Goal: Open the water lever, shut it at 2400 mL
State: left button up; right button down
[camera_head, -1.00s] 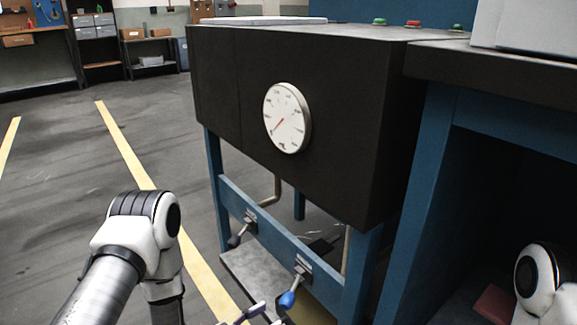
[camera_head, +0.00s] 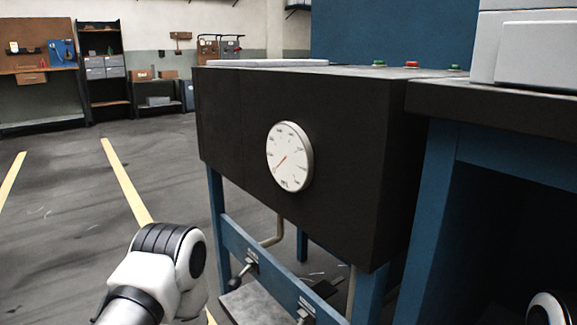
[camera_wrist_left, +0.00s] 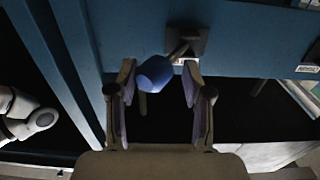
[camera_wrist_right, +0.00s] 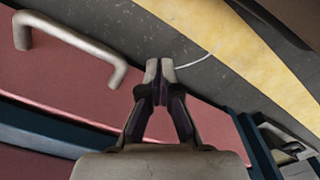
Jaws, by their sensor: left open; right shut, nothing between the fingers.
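The round white gauge (camera_head: 290,157) is on the black tank front (camera_head: 225,125). Its thin red needle points to the lower left; the numbers are too small to read. On the blue rail below, a dark-knobbed lever (camera_head: 241,273) is at left, and the mount of a second lever (camera_head: 306,309) shows at the bottom edge. In the left wrist view, a blue-knobbed lever (camera_wrist_left: 155,73) sits between the spread fingers of my open left gripper (camera_wrist_left: 160,90); contact is unclear. My right gripper (camera_wrist_right: 160,80) is shut and empty, above a dark red surface.
A bent metal handle (camera_wrist_right: 75,45) is on the dark red surface (camera_wrist_right: 60,85) beside my right gripper. A bent pipe (camera_head: 275,232) hangs under the tank. A dark table (camera_head: 500,112) with a blue leg stands close at right. Open floor lies left.

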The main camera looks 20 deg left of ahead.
pick_arm(q)
jog(key=w+a, duration=0.4)
jog(key=a, duration=0.1)
jog(key=shift+w+a+p, duration=0.25)
jog(key=shift+a+p, duration=0.15)
dwell(0.3)
dwell(5.7)
jog(key=s+d, duration=0.1)
jog(key=d, duration=0.1)
jog(key=s+d+p, duration=0.1)
jog(key=s+d, duration=0.1)
jog(key=s+d+p, duration=0.1)
jog(key=s+d, duration=0.1)
jog(key=shift+d+r, duration=0.15)
jog(key=shift+d, duration=0.05)
jog(key=shift+w+a, duration=0.3)
jog(key=shift+a, duration=0.05)
jog(key=p+v, duration=0.4)
jog(key=v, duration=0.5)
jog(key=shift+p, duration=0.3)
